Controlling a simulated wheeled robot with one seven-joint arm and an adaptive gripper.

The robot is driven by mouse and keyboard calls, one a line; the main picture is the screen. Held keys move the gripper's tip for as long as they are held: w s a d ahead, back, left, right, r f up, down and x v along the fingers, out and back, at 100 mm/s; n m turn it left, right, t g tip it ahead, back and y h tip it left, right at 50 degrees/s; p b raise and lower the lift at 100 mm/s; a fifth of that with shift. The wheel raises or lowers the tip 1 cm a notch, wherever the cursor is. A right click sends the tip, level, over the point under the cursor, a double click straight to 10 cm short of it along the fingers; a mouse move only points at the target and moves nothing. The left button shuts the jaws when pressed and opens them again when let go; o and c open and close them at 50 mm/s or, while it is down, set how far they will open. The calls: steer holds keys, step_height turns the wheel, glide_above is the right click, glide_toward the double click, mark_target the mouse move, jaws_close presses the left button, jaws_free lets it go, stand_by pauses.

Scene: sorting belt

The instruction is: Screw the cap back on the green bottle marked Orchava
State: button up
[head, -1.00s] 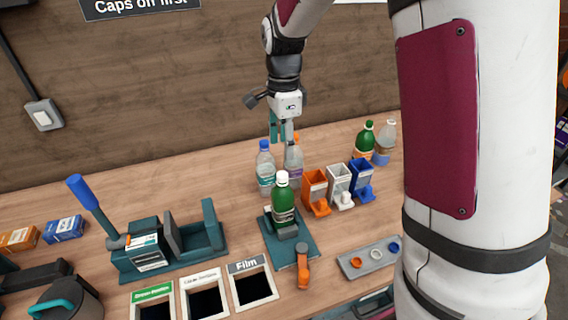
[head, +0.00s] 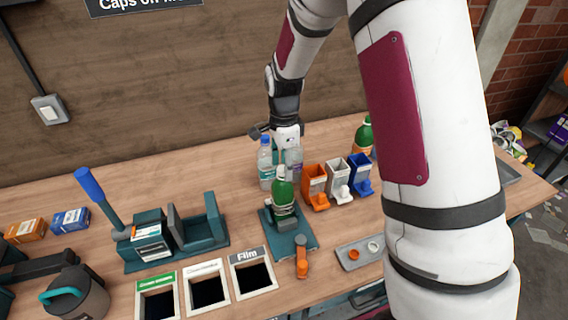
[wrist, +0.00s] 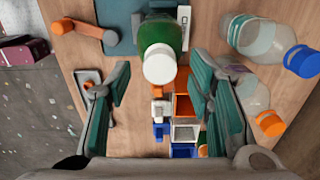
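A green bottle (head: 283,196) stands upright in a teal clamp stand (head: 306,230), with a white cap (head: 279,171) on its top. Its label is too small to read. In the wrist view the white cap (wrist: 159,64) and the green bottle (wrist: 165,28) lie just above the gap between my fingers. I cannot tell whether the cap is tight. My gripper (wrist: 162,95) is open, with its teal fingers apart and empty. In the head view it hangs behind the clamped bottle, beside two clear bottles, its fingertips partly hidden.
A blue-capped clear bottle (head: 265,163) and an orange-capped one (wrist: 258,105) stand close beside my gripper. Orange (head: 315,187), white (head: 339,180) and blue (head: 361,175) dispensers stand right of the clamp. Another green bottle (head: 363,133) stands behind them. A grey cap tray (head: 345,252) lies in front.

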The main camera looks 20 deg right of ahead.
jaws_close()
steer(key=c, duration=0.5)
jaws_free()
jaws_close()
steer(key=m, duration=0.4)
steer(key=shift+m, duration=0.6)
steer(key=m+p, duration=0.1)
steer(key=m, duration=0.3)
steer(key=shift+w+m, duration=0.1)
steer(key=shift+m, duration=0.4)
